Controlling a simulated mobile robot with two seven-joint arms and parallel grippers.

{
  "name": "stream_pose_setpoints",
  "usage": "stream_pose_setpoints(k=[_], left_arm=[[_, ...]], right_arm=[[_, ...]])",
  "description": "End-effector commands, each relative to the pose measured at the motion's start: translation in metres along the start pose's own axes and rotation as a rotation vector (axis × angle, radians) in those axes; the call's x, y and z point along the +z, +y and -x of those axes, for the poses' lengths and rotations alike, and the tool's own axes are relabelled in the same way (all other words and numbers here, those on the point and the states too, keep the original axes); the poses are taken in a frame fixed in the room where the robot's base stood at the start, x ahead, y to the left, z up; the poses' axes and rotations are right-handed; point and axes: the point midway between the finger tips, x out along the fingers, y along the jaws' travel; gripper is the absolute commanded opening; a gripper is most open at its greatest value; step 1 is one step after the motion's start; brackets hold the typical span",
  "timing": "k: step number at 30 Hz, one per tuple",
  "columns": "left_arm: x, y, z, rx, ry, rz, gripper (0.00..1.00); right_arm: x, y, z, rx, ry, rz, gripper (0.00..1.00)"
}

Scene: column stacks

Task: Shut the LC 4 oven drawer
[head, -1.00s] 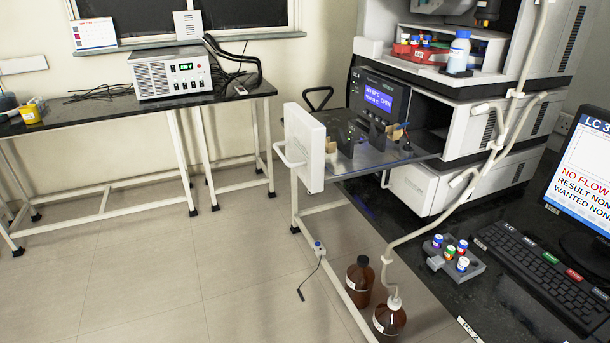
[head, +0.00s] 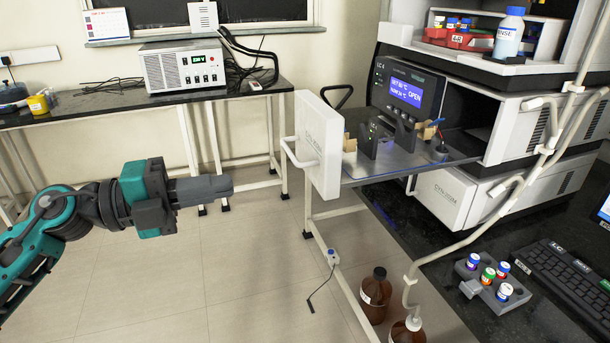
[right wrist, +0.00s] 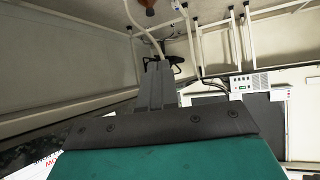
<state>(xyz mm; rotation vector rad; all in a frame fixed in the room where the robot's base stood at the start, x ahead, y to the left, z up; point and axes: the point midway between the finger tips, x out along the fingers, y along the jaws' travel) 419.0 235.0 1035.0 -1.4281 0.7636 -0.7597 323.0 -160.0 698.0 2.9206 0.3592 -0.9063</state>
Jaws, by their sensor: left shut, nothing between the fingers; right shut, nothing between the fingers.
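The LC 4 oven drawer (head: 319,145) is pulled out of its unit (head: 408,93), whose blue display reads OPEN. Its white front panel with a bar handle (head: 298,158) faces left, and its grey tray (head: 400,167) carries dark holders and small tan pieces. My left gripper (head: 230,185) comes in from the left, shut and empty. It is left of the drawer handle and a little lower in the picture, apart from it. My right gripper (right wrist: 157,75) shows in the right wrist view, shut, with nothing seen in it; it is outside the head view.
Tubing (head: 480,225) hangs in front of the stack. Brown bottles (head: 375,295) stand below the drawer. A vial rack (head: 492,280) and keyboard (head: 570,280) lie on the dark bench. A side table (head: 100,110) holds a power unit (head: 185,68). The floor left of the drawer is clear.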

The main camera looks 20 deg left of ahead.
Motion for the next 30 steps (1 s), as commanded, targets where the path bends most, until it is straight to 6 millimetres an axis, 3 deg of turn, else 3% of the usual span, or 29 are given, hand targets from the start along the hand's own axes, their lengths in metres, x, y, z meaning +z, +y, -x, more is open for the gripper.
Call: stream_pose_setpoints(k=[8,21,30], left_arm=[[0.000,-0.003,-0.036,-0.007,0.000,0.001,0.00],[0.000,-0.003,-0.114,-0.008,0.000,0.002,0.00],[0.000,-0.001,-0.136,-0.005,-0.001,0.003,0.00]], right_arm=[[-0.008,0.001,0.003,0.002,0.010,0.005,0.00],[-0.008,0.005,0.007,0.017,0.006,0.003,0.00],[-0.002,0.004,0.008,0.019,-0.005,-0.005,0.00]])
